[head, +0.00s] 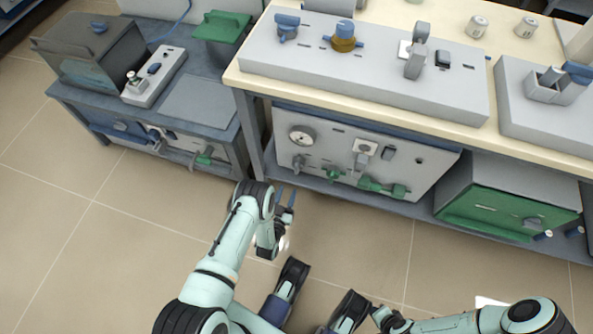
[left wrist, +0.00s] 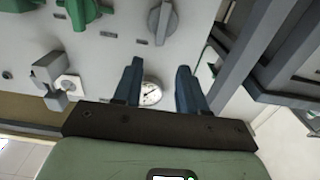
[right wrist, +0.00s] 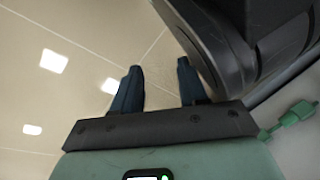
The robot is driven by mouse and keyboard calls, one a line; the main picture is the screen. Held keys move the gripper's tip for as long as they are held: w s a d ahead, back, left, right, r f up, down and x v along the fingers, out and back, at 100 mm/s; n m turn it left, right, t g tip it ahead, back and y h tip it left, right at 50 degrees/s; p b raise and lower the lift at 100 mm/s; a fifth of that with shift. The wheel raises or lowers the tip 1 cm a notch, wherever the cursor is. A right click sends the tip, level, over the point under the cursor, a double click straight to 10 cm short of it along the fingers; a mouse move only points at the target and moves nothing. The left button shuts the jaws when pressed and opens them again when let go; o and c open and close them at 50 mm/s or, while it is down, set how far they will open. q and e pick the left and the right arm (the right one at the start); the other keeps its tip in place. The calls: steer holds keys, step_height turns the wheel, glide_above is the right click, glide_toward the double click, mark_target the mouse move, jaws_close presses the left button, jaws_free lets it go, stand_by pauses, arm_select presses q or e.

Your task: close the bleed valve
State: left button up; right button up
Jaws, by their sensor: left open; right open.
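A white panel (head: 330,140) under the bench carries a round gauge (head: 302,135), a grey knob (head: 298,163) and green valve handles (head: 370,184). No readable label shows which one is the bleed valve. My left gripper (head: 287,199) is open and empty, in front of and below the panel's left part. In the left wrist view the gauge (left wrist: 150,92) shows between the open fingers (left wrist: 157,84). The grey knob (left wrist: 163,21) and a green handle (left wrist: 80,12) show beyond them, apart from the fingers. My right gripper (right wrist: 158,85) is open and empty above the floor.
A grey lever (head: 362,152) sits mid-panel. A green-fronted box (head: 505,212) stands right of the panel. A lower cabinet (head: 190,135) stands left, past a table leg (head: 248,130). The bench top (head: 385,30) holds more control boxes. The tiled floor (head: 120,235) in front is clear.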

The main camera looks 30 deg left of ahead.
mark_target(296, 167)
arm_select(q)
steer(key=b+x, duration=0.3)
steer(key=x, duration=0.7)
arm_select(e)
steer(key=s+f+g, duration=0.2)
steer(key=s+f, duration=0.2)
steer(key=s, duration=0.2)
steer(key=shift+s+d+f, duration=0.25)
steer(key=shift+s+d, duration=0.1)
steer(key=shift+d, duration=0.1)
arm_select(q)
jaws_close()
